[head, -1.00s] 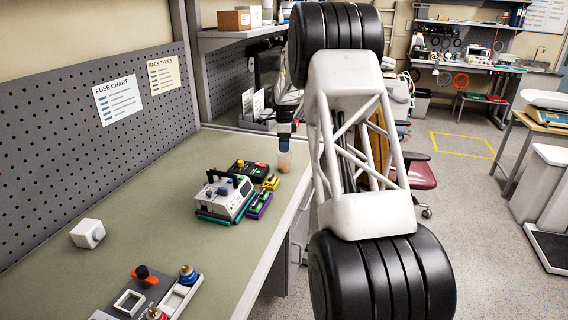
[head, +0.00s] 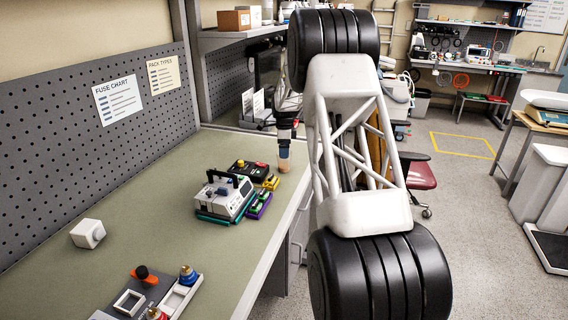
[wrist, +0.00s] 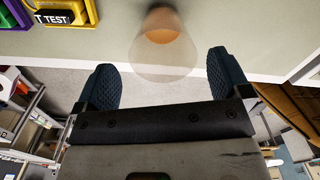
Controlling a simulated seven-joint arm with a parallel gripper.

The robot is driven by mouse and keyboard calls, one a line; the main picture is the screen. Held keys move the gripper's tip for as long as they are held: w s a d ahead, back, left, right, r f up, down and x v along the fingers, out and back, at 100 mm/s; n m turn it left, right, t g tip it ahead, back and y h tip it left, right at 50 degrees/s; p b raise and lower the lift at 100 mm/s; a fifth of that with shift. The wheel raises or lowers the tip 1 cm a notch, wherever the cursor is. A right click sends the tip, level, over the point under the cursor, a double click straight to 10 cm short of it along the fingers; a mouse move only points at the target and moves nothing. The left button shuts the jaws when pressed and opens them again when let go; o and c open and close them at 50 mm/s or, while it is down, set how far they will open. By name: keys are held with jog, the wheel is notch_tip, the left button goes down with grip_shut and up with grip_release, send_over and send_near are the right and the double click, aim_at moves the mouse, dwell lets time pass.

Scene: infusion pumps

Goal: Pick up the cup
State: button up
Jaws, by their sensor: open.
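The cup (head: 284,167) is small and translucent with an orange-brown bottom, and it stands on the green bench top near its right edge. In the wrist view the cup (wrist: 162,50) lies just ahead of my gripper, roughly centred between the fingers. My gripper (wrist: 162,80) is open, with its two dark blue ribbed fingers apart and nothing between their pads. In the head view my gripper (head: 284,152) is right at the cup, pointing down and hiding its upper part. I cannot tell whether a finger touches it.
Yellow (head: 270,183) and purple (head: 259,206) trays and a black box (head: 250,170) sit just left of the cup. A white pump (head: 223,195) stands in a green tray nearby. The bench's right edge is close. The bench's middle front is clear.

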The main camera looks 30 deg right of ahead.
jog(key=shift+w+f, duration=0.2)
jog(key=shift+f, duration=2.35)
jog(key=shift+c, duration=0.4)
jog(key=c, duration=0.9)
jog(key=shift+r, duration=0.1)
jog(key=shift+r, duration=0.4)
notch_tip(320, 180, up, 3)
jog(key=shift+s+f, duration=0.1)
jog(key=shift+f, duration=0.05)
jog(key=s+a, duration=0.1)
jog(key=s, duration=0.4)
jog(key=s+a+r, duration=0.1)
jog(key=s+a, duration=0.1)
jog(key=s, duration=0.3)
jog(key=s+a, duration=0.2)
jog(key=s, duration=0.3)
jog(key=shift+a+r, duration=0.1)
jog(key=shift+r, duration=0.05)
